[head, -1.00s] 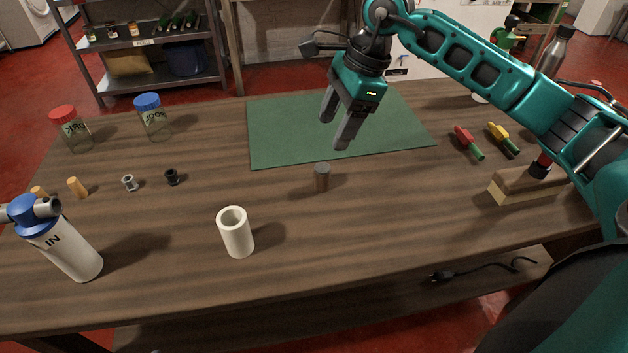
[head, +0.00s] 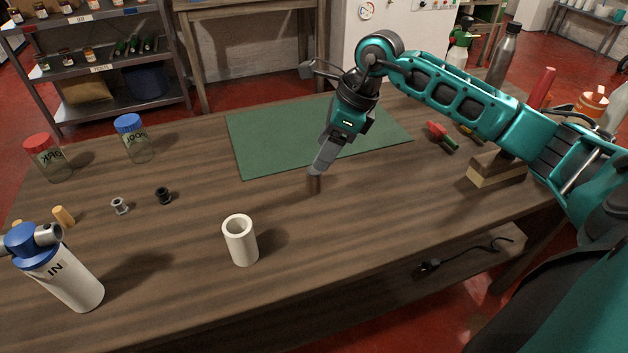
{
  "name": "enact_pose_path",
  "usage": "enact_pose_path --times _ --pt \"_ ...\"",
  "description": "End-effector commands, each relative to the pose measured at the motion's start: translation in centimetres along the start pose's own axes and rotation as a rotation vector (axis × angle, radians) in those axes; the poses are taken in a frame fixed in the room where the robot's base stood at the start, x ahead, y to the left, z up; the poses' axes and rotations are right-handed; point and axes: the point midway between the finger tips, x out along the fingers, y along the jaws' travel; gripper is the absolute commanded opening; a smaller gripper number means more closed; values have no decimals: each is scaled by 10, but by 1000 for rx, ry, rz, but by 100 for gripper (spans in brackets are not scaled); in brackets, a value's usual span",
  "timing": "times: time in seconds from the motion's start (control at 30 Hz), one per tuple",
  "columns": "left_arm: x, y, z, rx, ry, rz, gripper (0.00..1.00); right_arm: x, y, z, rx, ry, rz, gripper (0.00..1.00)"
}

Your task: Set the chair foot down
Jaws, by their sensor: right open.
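The jaws are open, and I cannot tell whether a finger touches the cylinder. My left gripper is not in view.
The green mat (head: 270,145) lies bare behind. A white tube (head: 241,246) stands in front. A black fitting (head: 163,196), a grey fitting (head: 119,206), jars and a torch bottle (head: 70,285) are at left. A wooden block (head: 490,178) is at right.

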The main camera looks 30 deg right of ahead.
Motion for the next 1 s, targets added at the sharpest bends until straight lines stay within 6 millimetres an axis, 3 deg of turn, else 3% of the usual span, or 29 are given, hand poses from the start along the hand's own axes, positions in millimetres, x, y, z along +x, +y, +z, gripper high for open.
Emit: enact_pose_path --times 0.33,0.6,0.87,1.0 --pt "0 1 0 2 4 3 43 28 -2 -4 0 0 2 65" --pt "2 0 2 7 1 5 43 65 -5 -10 -1 -1 3 65" --pt "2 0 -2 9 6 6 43 69 -6 -10 -2 0 -1 65" --pt "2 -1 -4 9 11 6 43 69 -6 -10 -2 0 0 52"
